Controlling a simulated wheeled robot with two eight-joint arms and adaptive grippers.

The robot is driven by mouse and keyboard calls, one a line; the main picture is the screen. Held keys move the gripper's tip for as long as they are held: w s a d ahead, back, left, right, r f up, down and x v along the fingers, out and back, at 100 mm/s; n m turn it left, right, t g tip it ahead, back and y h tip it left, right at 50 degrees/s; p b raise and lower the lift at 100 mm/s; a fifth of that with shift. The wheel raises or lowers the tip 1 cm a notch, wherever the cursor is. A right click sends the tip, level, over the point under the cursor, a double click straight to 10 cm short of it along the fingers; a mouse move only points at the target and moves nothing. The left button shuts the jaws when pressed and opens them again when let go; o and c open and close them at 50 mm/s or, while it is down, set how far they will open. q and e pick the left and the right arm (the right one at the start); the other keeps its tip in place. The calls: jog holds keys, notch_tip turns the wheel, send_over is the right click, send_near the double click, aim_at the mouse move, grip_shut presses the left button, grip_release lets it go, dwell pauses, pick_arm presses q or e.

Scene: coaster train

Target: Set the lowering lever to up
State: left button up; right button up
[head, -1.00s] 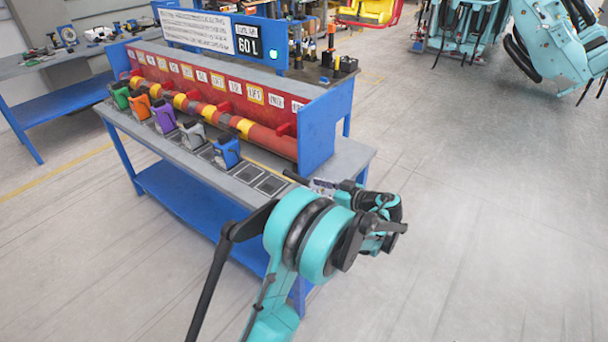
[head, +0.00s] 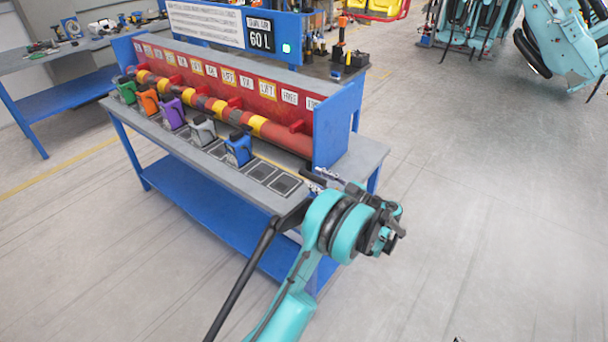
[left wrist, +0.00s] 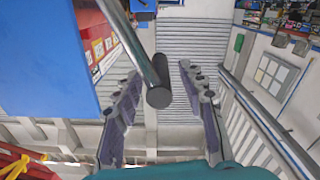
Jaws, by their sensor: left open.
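A dark rod with a round black end, which looks like the lever handle (left wrist: 148,70), shows in the left wrist view. It reaches down from the top into the space between my finger pads. I cannot tell whether it touches them, nor read its setting. My left gripper (left wrist: 158,80) is open, one finger on each side of it. In the head view my left gripper (head: 326,181) is at the right front corner of the workbench (head: 362,158), partly hidden by my wrist. A dark bar end (head: 312,175) shows beside it. My right gripper is not in view.
The bench carries a red panel with labels (head: 230,78), a red and yellow roller (head: 257,125) and several coloured blocks, the blue one (head: 238,150) nearest my arm. A blue end plate (head: 338,125) stands close behind the gripper. Open floor (head: 460,200) lies to the right.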

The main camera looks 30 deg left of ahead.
aim_at(305, 174)
pick_arm(q)
jog(key=a, duration=0.2)
jog(key=a+b, duration=0.1)
jog(key=a, duration=0.2)
jog(key=shift+w, duration=0.2)
grip_shut()
